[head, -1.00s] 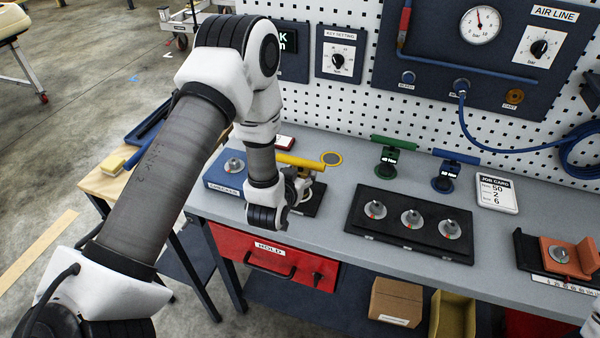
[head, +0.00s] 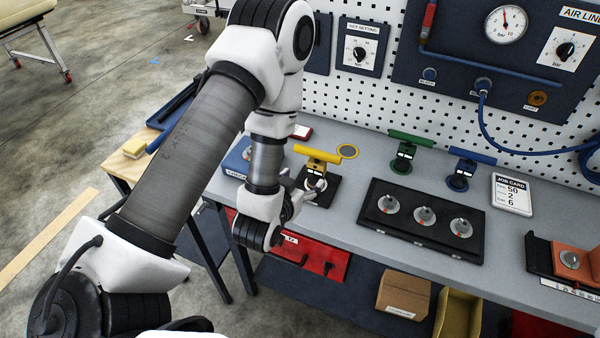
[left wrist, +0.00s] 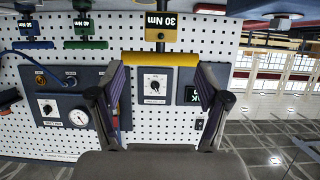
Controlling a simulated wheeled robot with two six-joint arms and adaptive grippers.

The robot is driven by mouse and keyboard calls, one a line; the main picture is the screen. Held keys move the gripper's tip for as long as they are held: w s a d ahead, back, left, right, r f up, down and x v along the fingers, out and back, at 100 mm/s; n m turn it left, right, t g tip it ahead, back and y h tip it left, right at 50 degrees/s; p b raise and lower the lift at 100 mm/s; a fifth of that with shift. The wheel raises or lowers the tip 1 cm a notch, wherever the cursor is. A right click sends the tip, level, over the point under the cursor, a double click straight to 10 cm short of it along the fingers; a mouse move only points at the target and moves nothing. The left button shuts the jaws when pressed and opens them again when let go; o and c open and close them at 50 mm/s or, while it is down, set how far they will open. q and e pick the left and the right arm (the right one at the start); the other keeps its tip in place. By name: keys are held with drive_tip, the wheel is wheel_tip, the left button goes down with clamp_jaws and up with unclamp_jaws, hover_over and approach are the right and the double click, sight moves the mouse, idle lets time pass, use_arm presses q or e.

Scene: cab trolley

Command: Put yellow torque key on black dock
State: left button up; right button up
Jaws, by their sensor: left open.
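The yellow torque key (head: 318,156) stands upright on a black dock (head: 325,196) at the left part of the bench. It has a T-shaped handle, and its "30 Nm" label shows upside down in the left wrist view (left wrist: 161,24). My left gripper (head: 303,190) is just in front and to the left of the key, open and empty. In the left wrist view its two fingers (left wrist: 161,75) frame the key's handle, which appears beyond the tips and apart from them. The key's foot is partly hidden by the gripper in the head view. My right gripper is out of view.
A green key (head: 405,152) and a blue key (head: 462,170) stand farther right. A black tray (head: 372,228) with several round metal pieces lies in front of them. A blue box (head: 237,158) sits left of the dock. A pegboard rises behind.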

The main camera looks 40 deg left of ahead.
use_arm(q)
drive_tip(key=s+d+f+m+g+h, duration=0.1)
drive_tip(key=s+d+f+g, duration=0.1)
drive_tip(key=s+f+g, duration=0.4)
drive_tip(key=s+d+f+g+h, duration=0.1)
drive_tip(key=s+d+f+g, duration=0.2)
drive_tip(key=s+f+g, duration=0.4)
drive_tip(key=s+f, duration=0.5)
drive_tip(key=s, duration=0.4)
drive_tip(key=shift+s+f+m+h, duration=0.15)
drive_tip(key=shift+s+m+h, duration=0.1)
drive_tip(key=shift+m+h, duration=0.15)
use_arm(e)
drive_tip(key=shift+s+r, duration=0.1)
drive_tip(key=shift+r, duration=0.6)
